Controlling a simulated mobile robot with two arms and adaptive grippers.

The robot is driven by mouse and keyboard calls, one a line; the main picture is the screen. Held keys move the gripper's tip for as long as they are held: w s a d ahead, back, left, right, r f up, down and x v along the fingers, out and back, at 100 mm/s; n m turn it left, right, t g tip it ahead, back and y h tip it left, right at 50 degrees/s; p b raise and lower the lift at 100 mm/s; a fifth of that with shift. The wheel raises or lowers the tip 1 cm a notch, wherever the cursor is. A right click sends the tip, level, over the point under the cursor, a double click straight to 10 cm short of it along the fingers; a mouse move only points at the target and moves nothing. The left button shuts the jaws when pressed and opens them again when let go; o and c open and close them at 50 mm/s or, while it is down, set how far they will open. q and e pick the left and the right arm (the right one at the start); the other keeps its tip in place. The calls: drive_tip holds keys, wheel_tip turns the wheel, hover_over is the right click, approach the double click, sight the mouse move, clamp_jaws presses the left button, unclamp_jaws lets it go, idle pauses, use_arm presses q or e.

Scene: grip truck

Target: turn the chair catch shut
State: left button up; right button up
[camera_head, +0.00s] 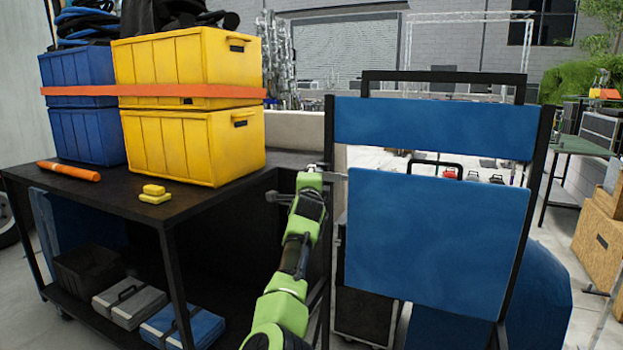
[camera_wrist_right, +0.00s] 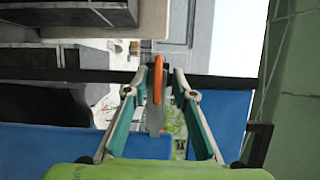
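The folding chair (camera_head: 432,235) stands upright at the right of the head view, with blue seat and back panels in a black frame. In the right wrist view, the orange catch (camera_wrist_right: 158,80) sits by the black frame bar (camera_wrist_right: 230,82), with a grey metal piece (camera_wrist_right: 155,120) below it in the picture. My right gripper (camera_wrist_right: 159,74) is open, one finger on each side of the catch, with small gaps visible. In the head view, my green arm reaches up to the chair's left post (camera_head: 328,130); the catch cannot be made out there. My left gripper is not in view.
A black cart (camera_head: 100,205) stands left of the chair, close to my arm. It carries yellow crates (camera_head: 165,148) and blue crates (camera_head: 85,136) under an orange strap (camera_head: 150,91).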

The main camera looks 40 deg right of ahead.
drive_tip(key=shift+w+d+f, duration=0.1)
drive_tip(key=shift+f, duration=0.05)
drive_tip(key=v, duration=1.2)
idle(0.5)
